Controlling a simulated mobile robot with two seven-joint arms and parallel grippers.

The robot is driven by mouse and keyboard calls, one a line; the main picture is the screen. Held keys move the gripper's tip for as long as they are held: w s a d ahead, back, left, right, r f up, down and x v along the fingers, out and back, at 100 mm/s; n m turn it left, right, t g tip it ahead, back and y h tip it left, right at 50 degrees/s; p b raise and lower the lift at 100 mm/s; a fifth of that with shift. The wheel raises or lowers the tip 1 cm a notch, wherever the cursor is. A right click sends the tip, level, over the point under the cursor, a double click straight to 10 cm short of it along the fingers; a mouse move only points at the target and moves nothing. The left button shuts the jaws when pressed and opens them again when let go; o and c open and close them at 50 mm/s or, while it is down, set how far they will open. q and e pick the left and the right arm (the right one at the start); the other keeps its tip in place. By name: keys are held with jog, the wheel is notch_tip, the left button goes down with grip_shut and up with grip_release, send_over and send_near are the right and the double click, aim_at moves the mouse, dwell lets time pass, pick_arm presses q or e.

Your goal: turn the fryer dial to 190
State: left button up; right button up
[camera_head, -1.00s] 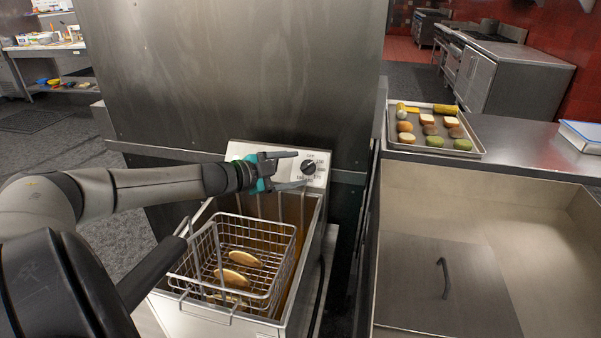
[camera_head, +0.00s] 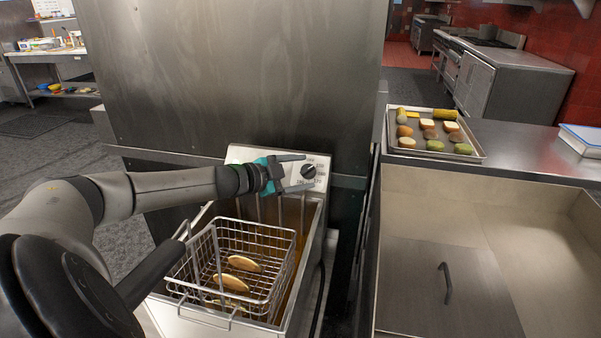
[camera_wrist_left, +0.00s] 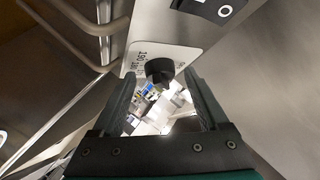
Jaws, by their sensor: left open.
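The fryer (camera_head: 240,152) has a white front panel with a round black dial (camera_head: 309,171) marked with printed numbers. My left gripper (camera_head: 301,173) is at the panel with its jaws open, one finger above the dial and one below it in the head view. In the left wrist view the black dial (camera_wrist_left: 159,72) shows between the two open fingertips, with a gap on each side. A printed "190" is readable beside it; the dial's exact setting is unclear. My right gripper is not in view.
A wire basket (camera_head: 228,222) with several brown pieces sits in the fryer below my left arm. In the wrist view a black switch (camera_wrist_left: 213,8) is near the dial. A tray of food (camera_head: 396,149) lies on the counter at right.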

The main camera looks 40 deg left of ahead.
pick_arm(q)
jog(key=shift+c, duration=0.4)
grip_shut()
jog(key=shift+r, duration=0.15)
